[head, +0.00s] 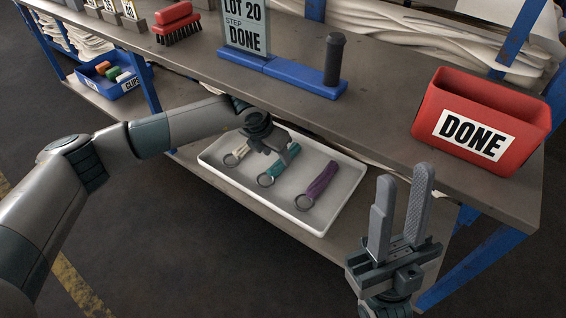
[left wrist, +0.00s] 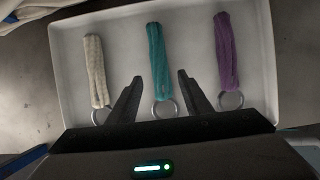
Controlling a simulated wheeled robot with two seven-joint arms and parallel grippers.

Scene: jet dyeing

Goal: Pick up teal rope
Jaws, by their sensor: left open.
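The teal rope (head: 277,169) lies in a white tray (head: 318,217) on the lower shelf, with a metal ring at its near end. It is the middle one of 3 ropes, and my left gripper (head: 285,152) partly hides it in the head view. In the left wrist view the teal rope (left wrist: 158,60) runs up between my left gripper's fingertips (left wrist: 160,78). The fingers are open, one on each side of the rope, with a gap on both sides. My right gripper (head: 405,190) is raised at the right with its fingers apart and nothing between them.
A cream rope (left wrist: 96,72) and a purple rope (left wrist: 225,52) lie either side in the tray. The upper shelf overhangs the tray's far side. A red DONE bin (head: 425,100), a blue stand with a dark post (head: 334,62) and a red brush (head: 175,20) stand on it.

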